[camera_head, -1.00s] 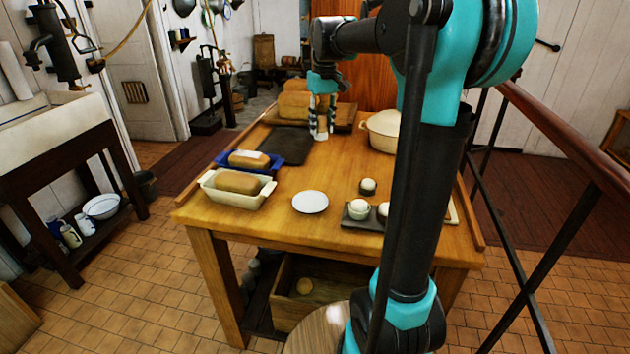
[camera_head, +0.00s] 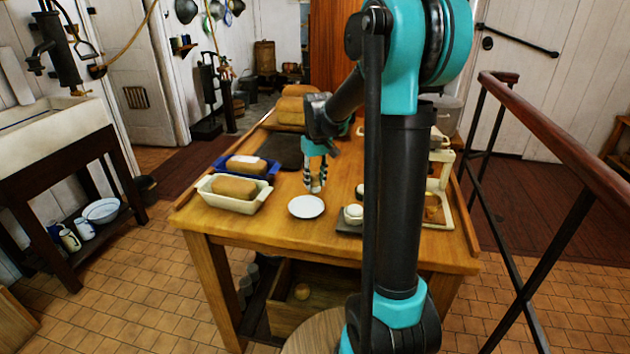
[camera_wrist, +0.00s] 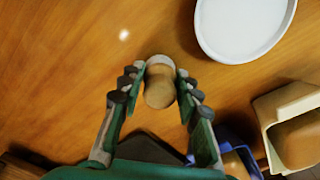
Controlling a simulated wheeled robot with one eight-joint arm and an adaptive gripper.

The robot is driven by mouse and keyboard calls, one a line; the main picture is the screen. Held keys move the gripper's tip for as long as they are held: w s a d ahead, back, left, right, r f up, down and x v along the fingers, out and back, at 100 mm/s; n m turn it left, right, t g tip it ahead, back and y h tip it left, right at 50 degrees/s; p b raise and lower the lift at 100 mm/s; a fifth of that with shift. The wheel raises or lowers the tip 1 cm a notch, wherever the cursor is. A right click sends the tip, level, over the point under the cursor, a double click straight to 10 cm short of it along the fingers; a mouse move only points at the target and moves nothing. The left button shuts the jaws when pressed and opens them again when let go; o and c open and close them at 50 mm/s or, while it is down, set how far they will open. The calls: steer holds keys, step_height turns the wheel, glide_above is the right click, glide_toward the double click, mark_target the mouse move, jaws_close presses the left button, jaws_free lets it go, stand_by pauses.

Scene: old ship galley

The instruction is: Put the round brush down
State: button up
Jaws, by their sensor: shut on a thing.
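My gripper (camera_head: 316,186) points down over the wooden table, just behind the small white plate (camera_head: 306,207). In the wrist view my gripper (camera_wrist: 160,82) is shut on the round brush (camera_wrist: 160,88), a small rounded wooden piece with a paler end. The brush shows only as a small tan patch between the fingers in the head view. It is low over bare tabletop; I cannot tell whether it touches the wood. The white plate also shows in the wrist view (camera_wrist: 243,27), apart from the brush.
A cream dish (camera_head: 236,205) with a loaf and a blue tray (camera_head: 270,174) with another stand left. A dark tray (camera_head: 347,229) with a pale round item lies right of the plate. An open pale box (camera_head: 444,213) stands farther right. Bare wood (camera_wrist: 60,70) surrounds the gripper.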

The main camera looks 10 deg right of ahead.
mark_target(316, 175)
steer(key=shift+f, duration=0.2)
steer(key=o, duration=1.2)
steer(key=shift+o, duration=0.2)
steer(key=r, duration=1.2)
steer(key=shift+s+d+r, duration=0.1)
steer(key=shift+s+d, duration=0.1)
steer(key=shift+s, duration=0.05)
steer(key=f, duration=1.2)
steer(key=shift+w+a+f, duration=0.2)
steer(key=shift+w, duration=0.1)
steer(key=shift+r, duration=0.85)
steer(key=shift+f, duration=0.1)
